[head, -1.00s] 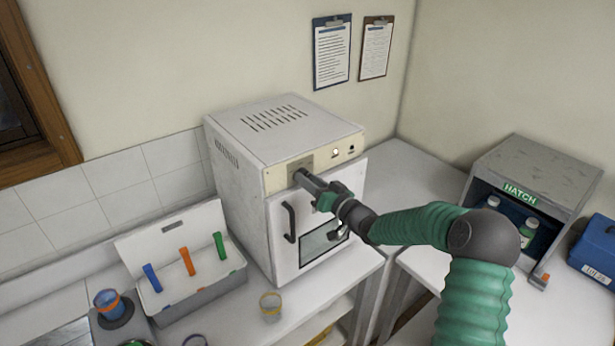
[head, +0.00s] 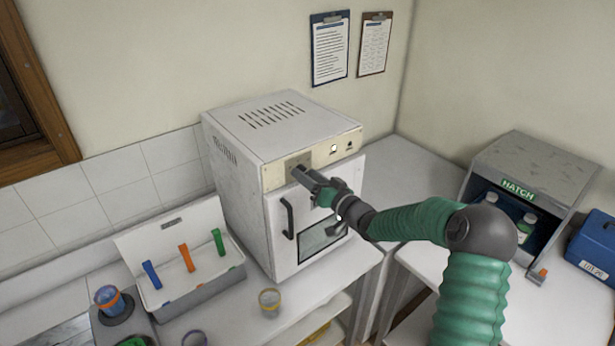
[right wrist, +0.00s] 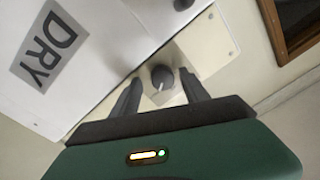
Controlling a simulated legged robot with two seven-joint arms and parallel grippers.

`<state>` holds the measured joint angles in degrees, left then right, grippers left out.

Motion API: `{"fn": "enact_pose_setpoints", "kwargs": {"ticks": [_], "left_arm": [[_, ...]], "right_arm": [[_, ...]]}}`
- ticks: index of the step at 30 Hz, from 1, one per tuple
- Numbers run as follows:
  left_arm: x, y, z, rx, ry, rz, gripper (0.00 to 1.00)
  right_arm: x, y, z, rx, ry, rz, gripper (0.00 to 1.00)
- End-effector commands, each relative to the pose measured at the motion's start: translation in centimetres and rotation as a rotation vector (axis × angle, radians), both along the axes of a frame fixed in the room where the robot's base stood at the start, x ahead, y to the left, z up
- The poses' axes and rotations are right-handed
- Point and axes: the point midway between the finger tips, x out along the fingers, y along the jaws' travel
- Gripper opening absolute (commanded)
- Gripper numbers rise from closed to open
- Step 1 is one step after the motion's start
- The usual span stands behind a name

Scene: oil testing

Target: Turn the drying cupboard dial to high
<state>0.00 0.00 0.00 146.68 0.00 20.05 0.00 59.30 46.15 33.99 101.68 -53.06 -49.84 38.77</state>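The drying cupboard (head: 236,184) is a white box with a handle, a small window and a pale control panel (head: 345,146) along its top front. Its dial (right wrist: 162,76) is a dark round knob on a grey plate, seen in the right wrist view. My right gripper (head: 299,170) points at the panel's left part and covers the dial in the head view. In the right wrist view the right gripper (right wrist: 160,92) has its fingers apart, one to each side of the dial, with gaps between; it appears open. My left gripper is not in view.
A white box with blue, orange and green pieces (head: 190,296) stands left of the cupboard. A small yellow-rimmed cup (head: 270,302) sits in front. A grey hatch (head: 534,165) with bottles and a blue case (head: 594,246) are at right.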

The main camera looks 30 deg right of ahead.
Motion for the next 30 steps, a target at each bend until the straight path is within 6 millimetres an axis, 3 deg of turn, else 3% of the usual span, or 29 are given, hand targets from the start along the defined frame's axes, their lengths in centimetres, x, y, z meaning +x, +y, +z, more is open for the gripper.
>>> {"fn": "enact_pose_setpoints", "kwargs": {"ticks": [8, 11, 21, 25, 30], "left_arm": [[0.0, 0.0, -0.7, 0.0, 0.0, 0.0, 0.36], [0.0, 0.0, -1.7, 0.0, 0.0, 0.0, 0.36], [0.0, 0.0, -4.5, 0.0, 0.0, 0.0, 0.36], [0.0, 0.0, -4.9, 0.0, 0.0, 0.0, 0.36], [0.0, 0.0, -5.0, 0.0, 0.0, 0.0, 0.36]], "right_arm": [[-1.1, -0.1, -0.3, -0.002, 0.001, 0.0, 0.53], [-3.2, -0.4, -0.6, -0.003, 0.001, -0.001, 0.53], [-12.9, -1.8, -1.0, -0.001, 0.003, -0.004, 0.53], [-15.3, -2.1, -1.0, 0.0, 0.003, -0.003, 0.53], [-16.6, -2.3, -0.9, 0.003, 0.002, -0.001, 0.53]]}}
